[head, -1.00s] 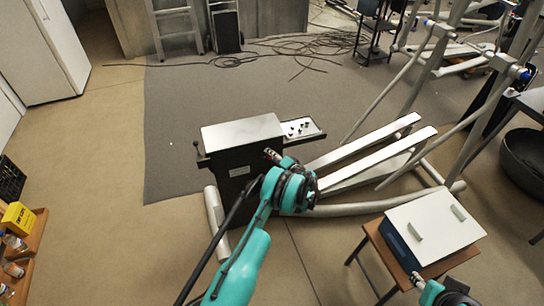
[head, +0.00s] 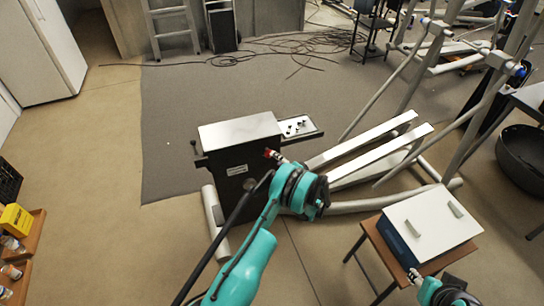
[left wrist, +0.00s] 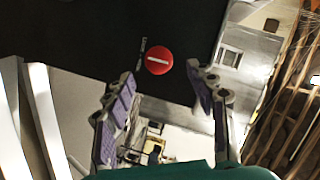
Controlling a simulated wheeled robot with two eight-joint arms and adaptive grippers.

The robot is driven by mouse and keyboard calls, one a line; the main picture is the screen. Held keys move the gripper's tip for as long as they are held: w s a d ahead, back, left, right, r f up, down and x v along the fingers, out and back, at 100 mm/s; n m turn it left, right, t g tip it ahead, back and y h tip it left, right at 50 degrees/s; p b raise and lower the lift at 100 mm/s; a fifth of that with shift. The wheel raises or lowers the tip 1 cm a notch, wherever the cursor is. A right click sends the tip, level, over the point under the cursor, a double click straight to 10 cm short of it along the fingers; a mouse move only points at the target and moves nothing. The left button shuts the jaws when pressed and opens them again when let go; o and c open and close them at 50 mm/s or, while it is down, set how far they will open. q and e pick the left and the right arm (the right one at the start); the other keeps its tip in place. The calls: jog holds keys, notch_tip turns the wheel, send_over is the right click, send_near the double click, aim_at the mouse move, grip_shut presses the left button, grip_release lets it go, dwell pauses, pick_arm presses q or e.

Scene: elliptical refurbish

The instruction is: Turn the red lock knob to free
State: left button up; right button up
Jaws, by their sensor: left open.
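The red lock knob (left wrist: 158,60) is a round red disc with a pale bar across it, on the black side of the machine housing. In the left wrist view the bar lies nearly level, tilted slightly. A small red spot, likely the knob (head: 267,152), shows on the housing in the head view. My left gripper (left wrist: 160,77) is open, its two purple-padded fingers on either side below the knob, apart from it. In the head view the left gripper (head: 279,158) is close beside the housing. My right gripper (head: 415,276) is at the lower right by the stool; its jaws are unclear.
The black housing (head: 232,172) has a pale top and a side tray (head: 300,127) with small parts. Long white rails (head: 375,155) run to its right. A stool (head: 375,240) carries a white-lidded box (head: 432,228).

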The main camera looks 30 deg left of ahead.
pick_arm(q)
jog(key=v, duration=0.5)
jog(key=shift+s, duration=0.1)
dwell(0.3)
jog(key=s+d+r+h, duration=0.3)
jog(key=s+r, duration=0.1)
jog(key=r, duration=0.6)
jog(key=s+d+r+h, duration=0.2)
jog(key=s+r+h, duration=0.2)
jog(key=r, duration=0.7)
jog(key=s+d+r+h, duration=0.1)
jog(key=s+d, duration=0.3)
jog(key=s, duration=0.4)
jog(key=s+d+r+t+h, duration=0.1)
jog(key=s+d+h, duration=0.2)
jog(key=s, duration=0.6)
jog(key=s+d+r+h, duration=0.1)
jog(key=s+d+h, duration=0.2)
jog(key=s, duration=0.6)
jog(key=shift+s+d+r, duration=0.2)
jog(key=shift+d, duration=0.8)
